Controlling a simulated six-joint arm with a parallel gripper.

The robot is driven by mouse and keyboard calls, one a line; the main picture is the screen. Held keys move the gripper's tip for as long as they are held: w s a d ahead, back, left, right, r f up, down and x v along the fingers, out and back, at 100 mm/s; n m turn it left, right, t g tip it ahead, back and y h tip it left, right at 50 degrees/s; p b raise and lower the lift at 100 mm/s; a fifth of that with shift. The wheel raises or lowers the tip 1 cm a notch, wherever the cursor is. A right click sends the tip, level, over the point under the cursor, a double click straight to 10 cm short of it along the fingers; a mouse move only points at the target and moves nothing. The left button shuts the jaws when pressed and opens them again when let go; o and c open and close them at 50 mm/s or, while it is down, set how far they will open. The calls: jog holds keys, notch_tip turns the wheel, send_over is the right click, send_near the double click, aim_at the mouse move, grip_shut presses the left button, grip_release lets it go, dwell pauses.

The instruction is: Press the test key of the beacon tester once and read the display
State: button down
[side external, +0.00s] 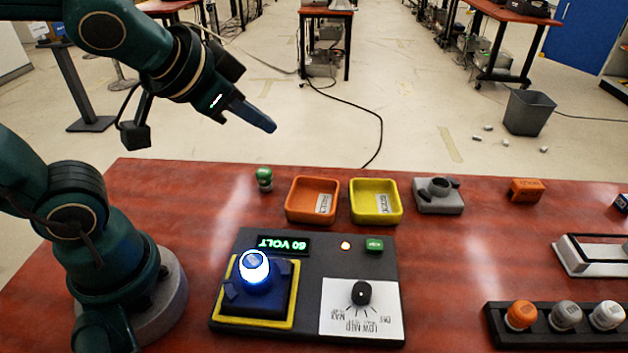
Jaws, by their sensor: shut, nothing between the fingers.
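The beacon tester (312,322) is a dark panel on the red table. Its display (284,245) shows green text, upside down in this view, that appears to read 60 VOLT. The green test key (374,245) is at the panel's upper right, beside a small glowing orange lamp (345,245). A beacon (254,266) glows bright white-blue upright in the blue socket with a yellow border (226,317). A black knob (361,292) sits on a white dial plate. My gripper (268,126) is shut and empty, high above the table's back edge and apart from the tester.
An orange tray (290,211) and a yellow tray (356,213) stand behind the tester. A green-topped piece (264,178) is left of them, a grey fixture (438,205) right. A black rack (500,340) holds several capped pieces at front right. An orange block (526,190) lies farther back.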

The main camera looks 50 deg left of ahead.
jog(key=w+d+m+t, duration=0.1)
jog(key=w+d+m, duration=0.2)
jog(key=w, duration=0.2)
jog(key=m+h, duration=0.3)
jog(key=m, duration=0.4)
send_over(368, 246)
notch_tip(368, 246, down, 6)
jog(key=shift+g, duration=0.3)
jog(key=shift+f, duration=0.15)
jog(key=shift+s+f, duration=0.1)
jog(key=shift+f, duration=4.15)
jog(key=shift+f, duration=0.15)
jog(key=shift+f, duration=0.3)
